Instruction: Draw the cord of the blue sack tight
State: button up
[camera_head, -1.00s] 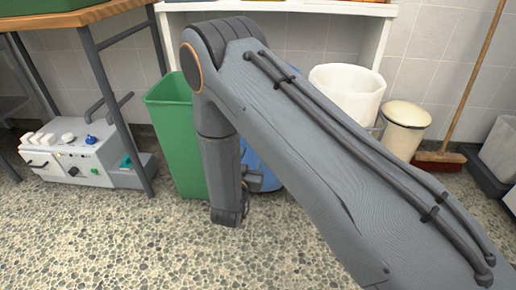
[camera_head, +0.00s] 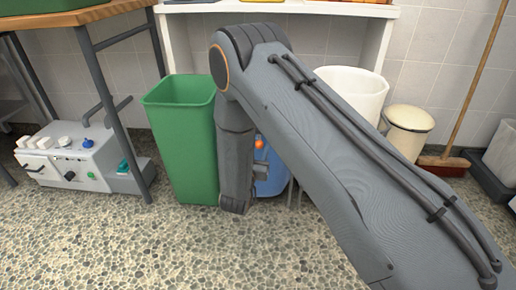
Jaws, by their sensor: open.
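The blue sack (camera_head: 273,178) stands on the floor behind my arm, and only part of its right side shows. A small orange piece (camera_head: 260,143) shows near its top; I cannot tell whether it belongs to the cord. The cord itself cannot be made out. My gripper (camera_head: 261,169) is mostly hidden by my wrist, with a small grey part showing in front of the sack. It is open, and I see nothing held in it. Whether it touches the sack cannot be told.
A green bin (camera_head: 184,145) stands just left of my wrist. A white bin (camera_head: 352,92) and a cream lidded bin (camera_head: 408,130) stand to the right, with a broom (camera_head: 443,164) beyond. A grey-white machine (camera_head: 70,160) sits under the table at left. The front floor is clear.

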jog(key=shift+c, duration=0.4)
grip_shut()
notch_tip(320, 180, down, 10)
jog(key=b, duration=0.2)
jog(key=shift+r, duration=0.2)
jog(key=shift+c, duration=0.6)
grip_release()
jog(key=shift+f, duration=0.1)
jog(key=shift+o, duration=1)
jog(key=s+a+p, duration=0.1)
jog(key=s+p, duration=0.1)
jog(key=s, duration=0.5)
jog(key=shift+s+a, duration=0.25)
jog(key=shift+s, duration=0.1)
